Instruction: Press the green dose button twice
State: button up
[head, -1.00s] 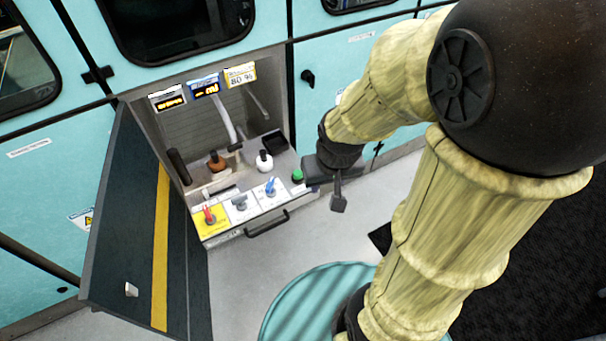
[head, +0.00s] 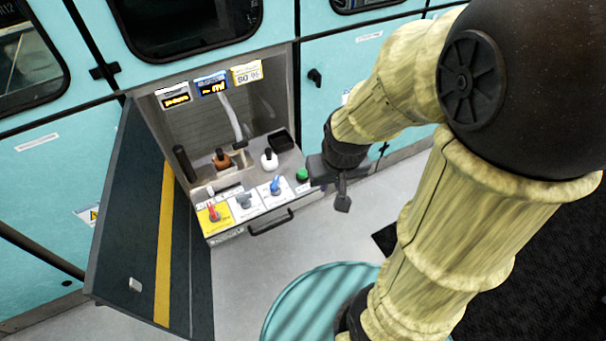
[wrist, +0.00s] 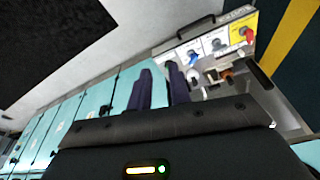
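The green dose button (head: 302,174) is a small round green cap at the right end of the shelf in the open bay. My gripper (head: 317,171) is just to the right of the button, very close to it. I cannot tell whether they touch. In the wrist view my gripper's two dark fingers (wrist: 164,88) stand close together with nothing seen between them.
The control panel with red (head: 214,213), grey (head: 244,200) and blue (head: 275,187) knobs lies left of the button. Orange (head: 221,160) and white (head: 269,160) bottles stand behind. The open dark door (head: 140,220) is at left. A teal round drum top (head: 310,300) is in front.

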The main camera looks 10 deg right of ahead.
grip_shut()
dwell(1.3)
